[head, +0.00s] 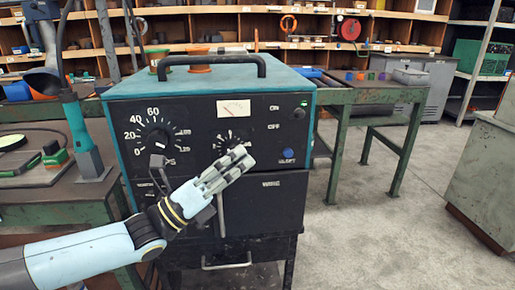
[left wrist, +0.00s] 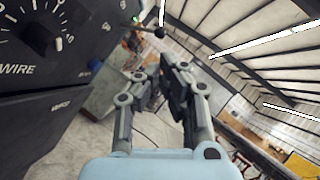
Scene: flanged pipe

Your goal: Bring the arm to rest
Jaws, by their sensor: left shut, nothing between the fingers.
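My left arm (head: 85,257) comes in from the lower left in the head view. Its gripper (head: 240,160) is in front of the black panel of a teal welding machine (head: 135,92), over the area below the right dial. The gripper is shut and holds nothing. In the left wrist view the gripper's fingers (left wrist: 160,75) point away from the camera, with the machine's panel (left wrist: 45,110) close on the left. Whether the fingers touch the panel cannot be told. My right gripper is not in view.
The machine has a large dial (head: 157,138), a meter (head: 234,108) and a blue button (head: 288,153). A green-framed bench (head: 366,95) stands behind it on the right. A metal cabinet (head: 488,170) is at the far right. The concrete floor (head: 375,235) between is clear.

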